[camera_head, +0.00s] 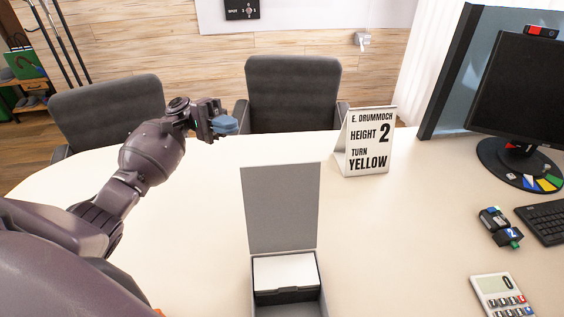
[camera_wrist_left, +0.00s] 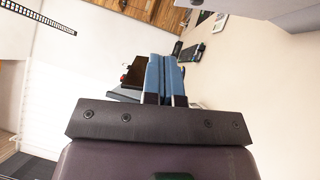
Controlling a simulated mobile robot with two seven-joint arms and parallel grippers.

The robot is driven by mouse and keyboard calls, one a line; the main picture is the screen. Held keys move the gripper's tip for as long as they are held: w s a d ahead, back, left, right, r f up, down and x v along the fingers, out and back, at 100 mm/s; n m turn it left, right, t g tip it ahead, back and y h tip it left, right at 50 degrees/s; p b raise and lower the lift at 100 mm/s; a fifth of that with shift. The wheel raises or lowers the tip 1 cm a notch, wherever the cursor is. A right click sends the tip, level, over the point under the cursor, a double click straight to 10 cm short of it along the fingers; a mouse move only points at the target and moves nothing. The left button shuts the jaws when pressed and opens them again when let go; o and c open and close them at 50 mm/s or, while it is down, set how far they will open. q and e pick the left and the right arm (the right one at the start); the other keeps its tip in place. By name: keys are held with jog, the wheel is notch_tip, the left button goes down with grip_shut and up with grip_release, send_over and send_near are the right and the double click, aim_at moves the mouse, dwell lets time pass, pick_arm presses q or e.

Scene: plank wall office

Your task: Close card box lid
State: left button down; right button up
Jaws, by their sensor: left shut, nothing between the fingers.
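The grey card box (camera_head: 289,308) stands on the table near the bottom middle of the head view. Its lid (camera_head: 281,207) is raised upright at the back of the box. White cards (camera_head: 285,272) show inside. My left gripper (camera_head: 228,125) is shut and empty, above the table's far side, left of and beyond the lid. Its blue fingers (camera_wrist_left: 166,78) lie close together in the left wrist view, with nothing between them. Part of a grey surface at that view's top right may be the lid; I cannot tell. My right gripper is in neither view.
A sign (camera_head: 368,142) stands right of the lid. A calculator (camera_head: 503,296), a small dark device (camera_head: 500,226), a keyboard (camera_head: 547,218) and a monitor (camera_head: 522,92) are on the right. Chairs (camera_head: 293,92) stand behind the table. The table (camera_head: 205,230) is clear left of the box.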

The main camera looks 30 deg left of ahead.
pick_arm(q)
notch_tip(320, 180, down, 6)
jog(key=b, duration=0.2)
jog(key=s+d+r+p, duration=0.1)
jog(key=s+d, duration=0.1)
jog(key=d, duration=0.4)
jog(key=s+d+r+p, duration=0.1)
jog(key=d, duration=0.5)
jog(key=shift+s+d+r+n, duration=0.2)
jog(key=shift+s+r+n, duration=0.15)
jog(key=shift+n, duration=0.05)
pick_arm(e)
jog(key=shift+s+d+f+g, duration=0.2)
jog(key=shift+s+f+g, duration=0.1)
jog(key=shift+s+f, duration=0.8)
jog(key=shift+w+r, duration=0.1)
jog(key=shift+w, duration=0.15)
pick_arm(q)
jog(key=shift+p, duration=0.3)
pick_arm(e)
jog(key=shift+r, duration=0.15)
